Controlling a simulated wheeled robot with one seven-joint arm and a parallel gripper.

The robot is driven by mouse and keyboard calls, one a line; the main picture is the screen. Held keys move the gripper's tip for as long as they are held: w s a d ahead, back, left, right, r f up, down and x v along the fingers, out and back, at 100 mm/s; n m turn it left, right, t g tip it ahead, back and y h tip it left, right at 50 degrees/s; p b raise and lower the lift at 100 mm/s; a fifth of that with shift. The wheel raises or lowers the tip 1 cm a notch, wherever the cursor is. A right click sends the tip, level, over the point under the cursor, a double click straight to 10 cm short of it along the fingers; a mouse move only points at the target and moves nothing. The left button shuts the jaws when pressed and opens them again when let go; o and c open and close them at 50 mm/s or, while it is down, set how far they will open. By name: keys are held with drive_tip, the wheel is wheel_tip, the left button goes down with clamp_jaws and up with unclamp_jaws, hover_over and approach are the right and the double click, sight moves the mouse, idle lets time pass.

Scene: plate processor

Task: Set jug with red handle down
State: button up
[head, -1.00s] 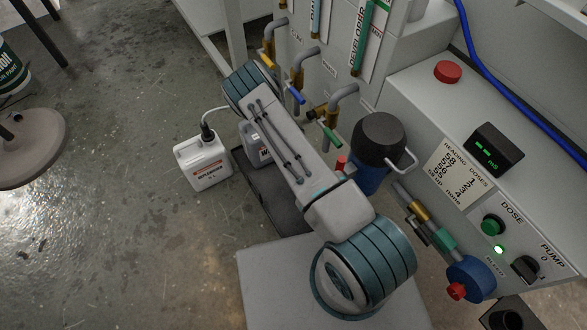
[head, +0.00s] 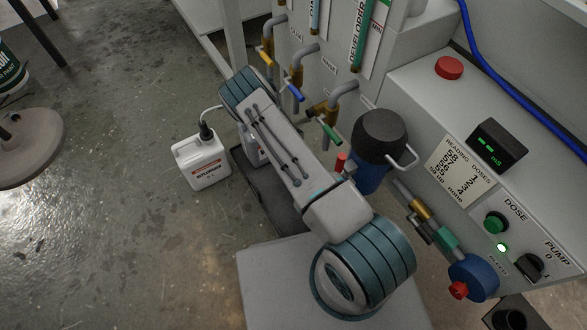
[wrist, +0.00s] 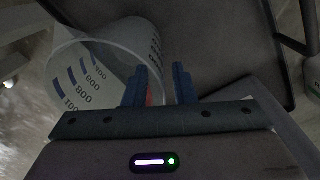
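The jug (wrist: 85,80) is a translucent measuring jug with dark volume marks, at the left of the wrist view. A small strip of its red handle (wrist: 149,97) shows beside the inner side of the left finger. My gripper (wrist: 161,85) has its two blue fingers apart, with a clear gap between the handle strip and the right finger. Most of the handle and the jug's base are hidden. In the head view my arm covers the jug and my gripper.
A dark tray (wrist: 225,45) lies beyond the fingers. In the head view, a white canister (head: 202,165) with a hose stands left of the arm. Pipes with coloured valve levers (head: 296,93) and a blue vessel with a black lid (head: 380,137) stand close on the right.

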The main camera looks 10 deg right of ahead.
wheel_tip(320, 180, up, 8)
drive_tip(key=p, duration=0.2)
drive_tip(key=shift+a+f, duration=0.2)
drive_tip(key=shift+f, duration=0.05)
idle(1.9)
